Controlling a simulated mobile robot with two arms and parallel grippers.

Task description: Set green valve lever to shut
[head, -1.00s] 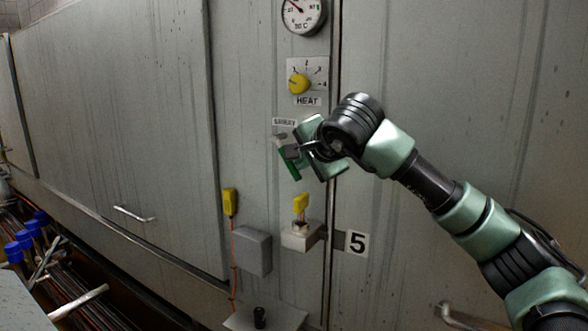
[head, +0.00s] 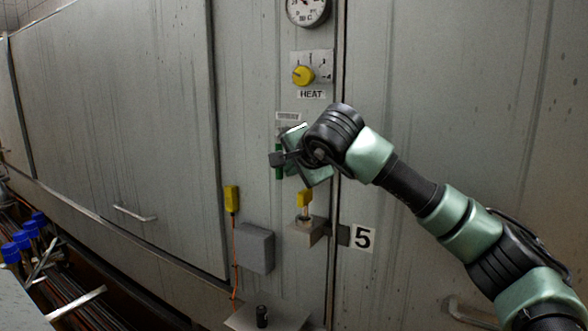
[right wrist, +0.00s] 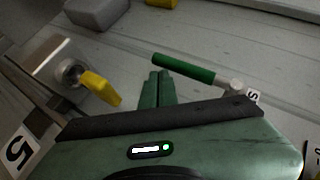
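The green valve lever (head: 279,173) hangs almost straight down on the grey metal panel, below a small label (head: 289,116) too blurred to read. My right gripper (head: 276,158) is in front of the lever and hides its middle. In the right wrist view the lever (right wrist: 185,68) runs out from a pale pivot (right wrist: 236,87). The right gripper's two green fingers (right wrist: 157,76) are together with nothing between them. Their tips are right beside the lever's free end; I cannot tell whether they touch it. My left gripper is not in view.
A yellow HEAT knob (head: 303,75) and a dial gauge (head: 308,8) are above. A yellow handle (head: 304,198) on a metal block, a yellow plug (head: 232,199) and a grey box (head: 255,248) are below. A number 5 sign (head: 361,238) is at the right.

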